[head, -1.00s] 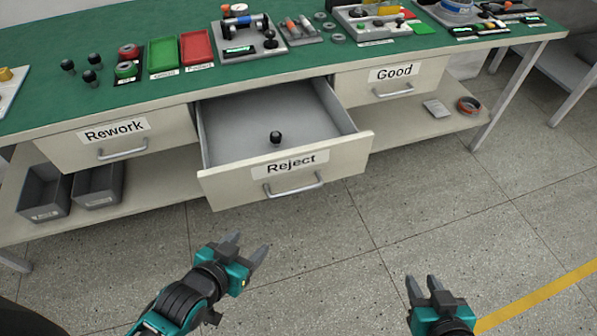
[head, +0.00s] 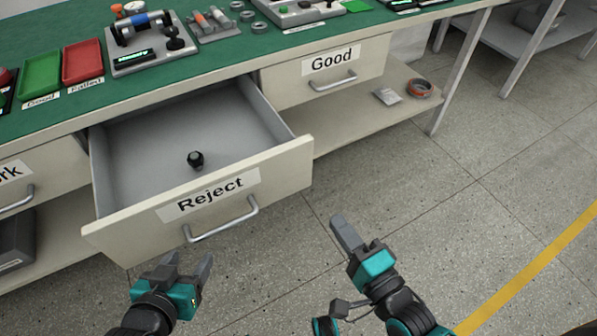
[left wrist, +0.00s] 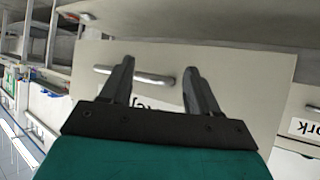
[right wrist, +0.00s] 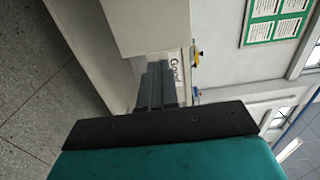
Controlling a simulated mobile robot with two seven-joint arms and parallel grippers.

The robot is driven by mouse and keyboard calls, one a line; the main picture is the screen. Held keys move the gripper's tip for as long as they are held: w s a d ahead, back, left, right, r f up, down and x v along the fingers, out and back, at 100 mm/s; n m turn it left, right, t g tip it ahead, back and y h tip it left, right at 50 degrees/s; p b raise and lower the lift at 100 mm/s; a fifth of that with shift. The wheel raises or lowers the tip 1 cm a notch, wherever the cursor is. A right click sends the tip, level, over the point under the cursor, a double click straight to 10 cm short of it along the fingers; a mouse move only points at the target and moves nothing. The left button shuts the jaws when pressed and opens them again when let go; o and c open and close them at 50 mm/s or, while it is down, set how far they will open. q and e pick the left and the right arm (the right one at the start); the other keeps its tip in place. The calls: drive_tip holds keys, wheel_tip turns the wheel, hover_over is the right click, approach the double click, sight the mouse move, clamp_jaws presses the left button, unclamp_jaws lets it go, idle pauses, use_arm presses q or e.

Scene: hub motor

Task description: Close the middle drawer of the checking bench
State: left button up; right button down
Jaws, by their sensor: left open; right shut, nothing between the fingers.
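The middle drawer (head: 230,192), labelled Reject, stands pulled out from the checking bench (head: 130,92). A black knob-like part (head: 196,160) stands inside it. The drawer has a metal bar handle (head: 222,220). My left gripper (head: 188,265) is open and empty, just in front of and below the drawer front. In the left wrist view the drawer front (left wrist: 225,75) and its handle (left wrist: 135,76) lie beyond the open fingers. My right gripper (head: 347,235) is shut and empty, to the right of the drawer front and apart from it. It also shows in the right wrist view (right wrist: 158,85).
The Good drawer (head: 330,72) to the right is shut, as is the Rework drawer (head: 40,180) to the left. A lower shelf (head: 365,115) holds a tape roll (head: 419,88). Trays and fixtures stand on the green top. The floor (head: 450,200) to the right is clear.

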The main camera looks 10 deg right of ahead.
sight(297, 167)
use_arm(q)
drive_tip(key=f+b, duration=0.2)
drive_tip(key=f, duration=0.1)
drive_tip(key=shift+s+a, duration=0.1)
drive_tip(key=shift+s, duration=0.2)
use_arm(e)
drive_tip(key=x, duration=1.3)
drive_tip(key=shift+w+a, duration=0.1)
drive_tip(key=shift+w, duration=0.15)
use_arm(q)
drive_tip(key=shift+r, duration=0.1)
